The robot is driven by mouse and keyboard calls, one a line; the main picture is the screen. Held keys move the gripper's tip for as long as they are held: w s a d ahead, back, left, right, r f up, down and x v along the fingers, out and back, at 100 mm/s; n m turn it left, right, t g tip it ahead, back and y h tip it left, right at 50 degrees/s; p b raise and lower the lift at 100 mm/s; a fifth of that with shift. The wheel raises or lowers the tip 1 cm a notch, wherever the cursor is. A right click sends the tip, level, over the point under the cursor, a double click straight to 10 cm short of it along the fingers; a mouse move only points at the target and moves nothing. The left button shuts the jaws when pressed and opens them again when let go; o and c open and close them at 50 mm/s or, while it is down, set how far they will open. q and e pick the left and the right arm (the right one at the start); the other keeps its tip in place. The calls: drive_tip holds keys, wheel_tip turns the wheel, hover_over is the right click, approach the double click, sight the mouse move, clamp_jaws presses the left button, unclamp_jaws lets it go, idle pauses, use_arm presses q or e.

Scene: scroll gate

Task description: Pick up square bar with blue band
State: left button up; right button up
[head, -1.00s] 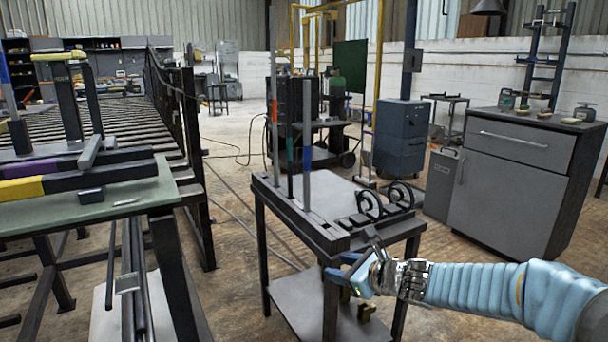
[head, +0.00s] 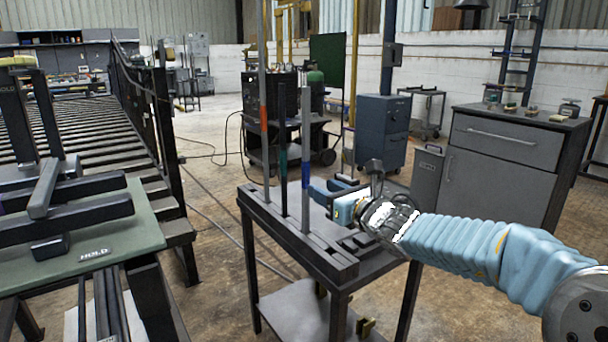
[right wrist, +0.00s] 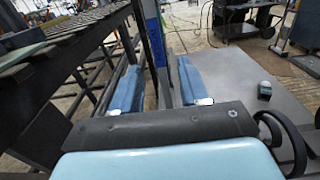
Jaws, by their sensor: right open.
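The square bar with the blue band (head: 305,120) is grey and stands upright in the dark rack (head: 300,238) on a small table. Its blue band sits low on the visible shaft. My right gripper (head: 318,190) is open just right of this bar, at about band height. In the right wrist view the bar (right wrist: 153,40) appears between the two blue fingers (right wrist: 157,75), with no visible grip. How deep it lies between them I cannot tell. My left gripper is out of view.
Behind it in the rack stand a bar with an orange-red band (head: 263,120) and a dark bar with a green band (head: 283,165). A green-topped bench (head: 130,235) with dark bars is at left. A grey cabinet (head: 505,165) stands at right.

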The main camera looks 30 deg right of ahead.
sight(306, 182)
drive_tip(key=w, duration=0.7)
drive_tip(key=shift+w+a+f+p, duration=0.3)
drive_tip(key=shift+a+f+p, duration=0.05)
drive_tip(key=shift+a, duration=0.05)
clamp_jaws()
drive_tip(key=shift+r, duration=0.1)
